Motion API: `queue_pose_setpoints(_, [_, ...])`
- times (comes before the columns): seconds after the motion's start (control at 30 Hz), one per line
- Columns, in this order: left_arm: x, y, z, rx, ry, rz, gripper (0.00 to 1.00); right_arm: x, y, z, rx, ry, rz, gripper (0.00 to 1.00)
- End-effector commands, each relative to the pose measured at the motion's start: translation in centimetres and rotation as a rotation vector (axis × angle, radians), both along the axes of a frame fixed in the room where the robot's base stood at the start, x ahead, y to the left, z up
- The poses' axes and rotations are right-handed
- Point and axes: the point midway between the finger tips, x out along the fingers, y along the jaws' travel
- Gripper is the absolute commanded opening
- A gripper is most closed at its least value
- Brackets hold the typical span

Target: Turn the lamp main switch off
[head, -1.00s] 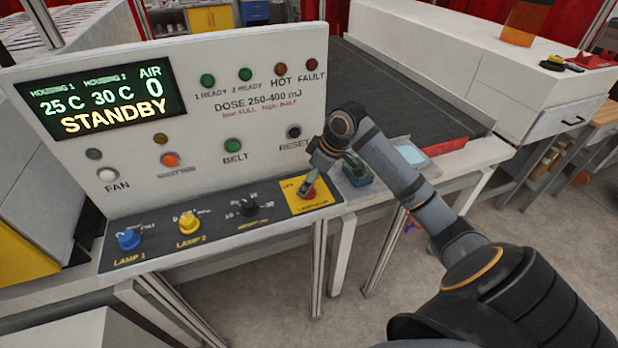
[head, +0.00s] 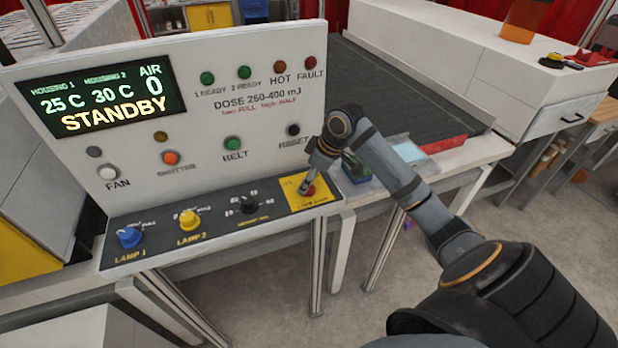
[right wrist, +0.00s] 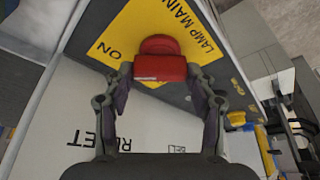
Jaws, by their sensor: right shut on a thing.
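The lamp main switch (head: 309,191) is a red knob on a yellow plate at the right end of the control panel's sloped front. In the right wrist view the red knob (right wrist: 160,66) sits between the fingers, with "ON" and "LAMP MAIN" lettering on the plate around it. My right gripper (head: 305,188) reaches down onto the knob. In the right wrist view my right gripper (right wrist: 160,76) has a finger on each side of the knob and is shut on it. My left gripper is not in view.
The display (head: 100,95) reads STANDBY. Lamp 1's blue knob (head: 129,237), lamp 2's yellow knob (head: 189,220) and a black knob (head: 248,204) stand left of the switch. The reset button (head: 293,130) is above. A dark conveyor belt (head: 420,110) lies behind my arm.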

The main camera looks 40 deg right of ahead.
Motion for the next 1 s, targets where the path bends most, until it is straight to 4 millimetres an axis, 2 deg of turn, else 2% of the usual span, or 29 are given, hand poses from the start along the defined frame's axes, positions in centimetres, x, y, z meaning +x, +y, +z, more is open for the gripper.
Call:
queue_pose_setpoints(0.27, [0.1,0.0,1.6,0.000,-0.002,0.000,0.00,0.1,-0.1,0.4,0.003,-0.001,0.137,0.25])
queue_pose_setpoints(0.5, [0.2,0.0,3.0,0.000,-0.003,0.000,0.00,0.3,-0.1,0.4,0.004,-0.004,0.353,0.25])
queue_pose_setpoints(1.0, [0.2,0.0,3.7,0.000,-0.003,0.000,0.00,0.6,-0.2,0.3,0.003,-0.005,0.829,0.25])
